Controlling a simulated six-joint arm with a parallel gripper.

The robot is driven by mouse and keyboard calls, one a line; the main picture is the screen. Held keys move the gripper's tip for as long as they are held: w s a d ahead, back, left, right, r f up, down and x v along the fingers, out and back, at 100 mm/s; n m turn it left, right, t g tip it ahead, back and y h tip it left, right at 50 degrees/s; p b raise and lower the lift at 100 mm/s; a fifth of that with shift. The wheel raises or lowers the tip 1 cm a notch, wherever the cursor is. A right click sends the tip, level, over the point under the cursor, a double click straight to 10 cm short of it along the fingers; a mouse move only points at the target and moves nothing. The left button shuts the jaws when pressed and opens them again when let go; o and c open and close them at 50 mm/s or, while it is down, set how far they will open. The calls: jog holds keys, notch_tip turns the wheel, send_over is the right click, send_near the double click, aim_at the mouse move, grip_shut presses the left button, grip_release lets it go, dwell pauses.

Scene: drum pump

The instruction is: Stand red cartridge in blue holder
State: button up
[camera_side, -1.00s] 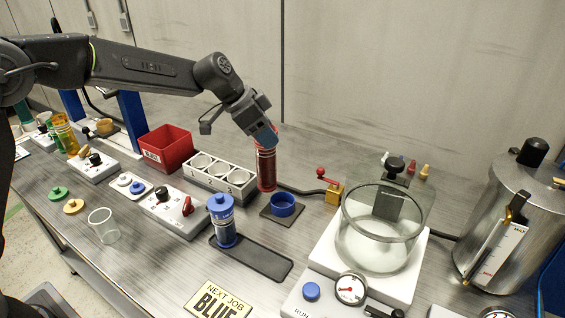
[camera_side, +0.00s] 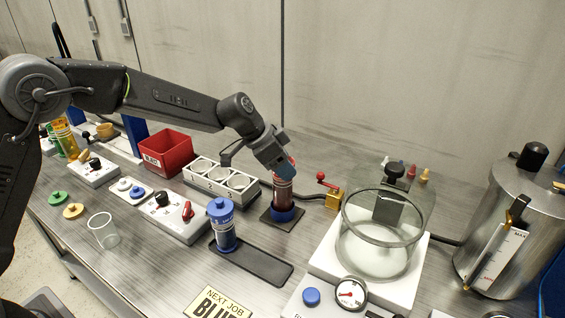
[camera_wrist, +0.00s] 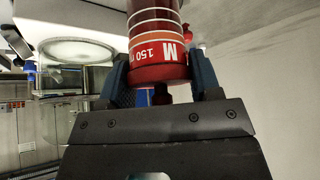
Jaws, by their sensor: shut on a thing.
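The red cartridge (camera_side: 283,194) stands upright, its lower end at the blue holder (camera_side: 285,215) in the side view. It looks to be inside the holder's ring, though I cannot tell whether it rests on the bottom. My gripper (camera_side: 282,172) is shut on the upper end of the cartridge from above. In the wrist view, the gripper's blue fingers (camera_wrist: 162,88) sit on either side of the red cartridge (camera_wrist: 160,48), which carries white bands and the marking "M 150". The holder's inside is hidden by the cartridge.
A white three-hole rack (camera_side: 222,180) is left of the holder. A red-handled brass valve (camera_side: 333,197) stands close on its right, with the glass chamber (camera_side: 380,235) beyond. A blue-capped cartridge (camera_side: 222,228) stands on the black tray (camera_side: 265,266) in front.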

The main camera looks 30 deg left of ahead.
jog(key=shift+f, duration=0.2)
jog(key=o, duration=1.4)
jog(key=shift+r, duration=0.25)
jog(key=s+a+r+n, duration=0.2)
jog(key=s+a+r, duration=0.4)
jog(key=s+r, duration=0.7)
jog(key=s+a+f+n+y, duration=0.1)
jog(key=s+a+n, duration=0.1)
jog(key=s, duration=0.5)
jog(key=s+a+f+n+y, duration=0.1)
jog(key=s+a+n+y, duration=0.1)
jog(key=s, duration=0.6)
jog(key=s+a+f+n+y, duration=0.1)
jog(key=s+a+n, duration=0.1)
jog(key=s, duration=0.5)
jog(key=shift+s+a+n+t+y, duration=0.3)
jog(key=shift+s+a+n+t, duration=0.05)
jog(key=shift+n+t, duration=0.05)
